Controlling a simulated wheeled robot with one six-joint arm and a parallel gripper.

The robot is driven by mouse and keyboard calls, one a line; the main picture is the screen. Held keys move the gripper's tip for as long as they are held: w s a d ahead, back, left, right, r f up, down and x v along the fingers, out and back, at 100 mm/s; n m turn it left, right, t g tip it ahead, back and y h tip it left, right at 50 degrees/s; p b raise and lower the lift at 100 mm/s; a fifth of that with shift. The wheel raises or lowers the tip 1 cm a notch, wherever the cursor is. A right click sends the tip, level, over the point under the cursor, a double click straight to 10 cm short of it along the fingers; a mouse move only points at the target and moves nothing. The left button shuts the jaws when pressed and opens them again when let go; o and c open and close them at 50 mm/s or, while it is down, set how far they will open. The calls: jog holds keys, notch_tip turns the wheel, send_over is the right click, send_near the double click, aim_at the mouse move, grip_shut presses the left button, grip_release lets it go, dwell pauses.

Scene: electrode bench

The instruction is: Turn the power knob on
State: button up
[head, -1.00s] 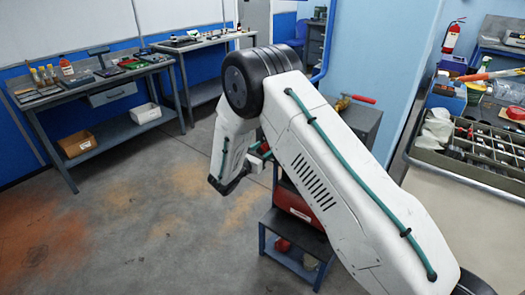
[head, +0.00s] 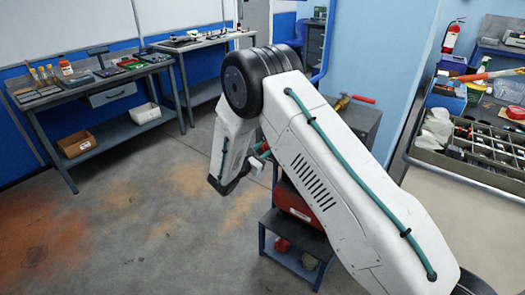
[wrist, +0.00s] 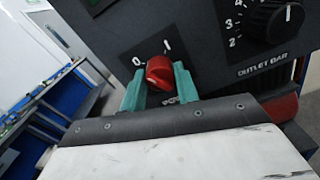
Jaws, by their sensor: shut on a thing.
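The red power knob (wrist: 158,72) sits on a dark panel (wrist: 112,32) in the wrist view. A "0" mark is at its upper left and an "I" mark is above it. My gripper (wrist: 160,84) has its two teal fingers on either side of the knob, shut on it. I cannot tell clearly which mark the knob points to. The label below it is partly covered by the fingers. In the head view my arm hides the knob and most of the gripper.
A larger black numbered dial (wrist: 276,20) sits right of the knob, above an "OUTLET BAR" label. In the head view a red machine (head: 296,203) stands on a dark cart behind my arm. A workbench (head: 105,80) stands at left; open floor lies between.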

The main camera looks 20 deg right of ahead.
jog(key=m, duration=1)
jog(key=shift+m, duration=2.3)
jog(key=shift+f, duration=0.1)
jog(key=o, duration=1)
jog(key=v, duration=0.8)
